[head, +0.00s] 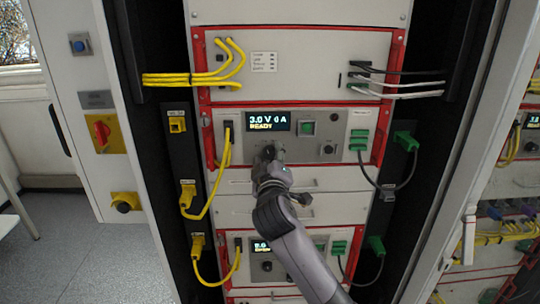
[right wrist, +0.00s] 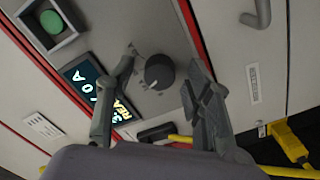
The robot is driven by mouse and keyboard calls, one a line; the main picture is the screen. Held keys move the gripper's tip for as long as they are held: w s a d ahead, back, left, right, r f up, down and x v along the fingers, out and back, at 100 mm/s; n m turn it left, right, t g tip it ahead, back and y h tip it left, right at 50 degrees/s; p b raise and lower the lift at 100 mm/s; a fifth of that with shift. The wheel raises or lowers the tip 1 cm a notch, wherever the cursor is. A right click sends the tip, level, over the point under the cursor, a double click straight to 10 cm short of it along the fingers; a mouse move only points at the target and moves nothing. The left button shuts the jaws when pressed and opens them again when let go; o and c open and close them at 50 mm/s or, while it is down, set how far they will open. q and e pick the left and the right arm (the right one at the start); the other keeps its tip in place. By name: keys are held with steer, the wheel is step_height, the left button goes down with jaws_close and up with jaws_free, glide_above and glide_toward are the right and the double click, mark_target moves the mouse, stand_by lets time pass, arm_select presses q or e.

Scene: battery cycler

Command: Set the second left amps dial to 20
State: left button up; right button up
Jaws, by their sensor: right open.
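The upper cycler unit (head: 222,160) has a lit display (head: 268,121) reading 3.0 V 0 A, READY. A round black dial (right wrist: 159,73) sits on the grey panel below this display. My right gripper (head: 269,152) is at the panel under the display and hides most of the dial in the head view. In the right wrist view my right gripper (right wrist: 162,60) is open, with one finger on each side of the dial and a visible gap to both. The dial's marks are too small to read. My left gripper is not in view.
A green button (head: 307,128) and another dial (head: 328,150) lie right of my gripper. Yellow cables (head: 222,175) hang left and green plugs (head: 359,140) sit right. A red frame (head: 207,140) borders the upper unit.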

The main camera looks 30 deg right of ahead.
steer(key=shift+c, duration=0.3)
jaws_close()
stand_by(0.4)
